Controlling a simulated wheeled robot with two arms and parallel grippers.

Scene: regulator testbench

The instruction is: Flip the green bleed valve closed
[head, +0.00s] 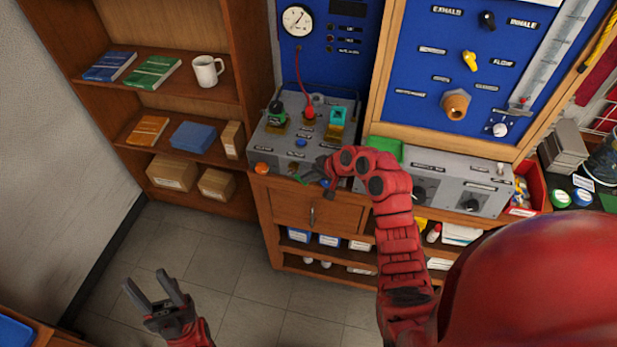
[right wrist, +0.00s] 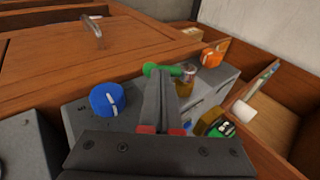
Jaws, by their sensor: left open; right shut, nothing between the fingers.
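The green bleed valve's lever (right wrist: 163,70) shows in the right wrist view, at the front of the grey bench unit (head: 277,150), between a blue knob (right wrist: 107,98) and an orange knob (right wrist: 210,58). In the head view only a little green (head: 294,178) shows beside my right gripper. My right gripper (head: 322,172) is shut and empty. Its fingertips (right wrist: 158,76) overlap the lever in the wrist view; I cannot tell whether they touch it. My left gripper (head: 153,288) is open and empty, low over the floor.
A red hose connector (head: 309,111), a green-topped fitting (head: 276,113) and a teal fitting (head: 337,117) stand on top of the unit. A wooden drawer (head: 308,210) is below. A shelf with a mug (head: 207,71) stands left. The floor around my left gripper is clear.

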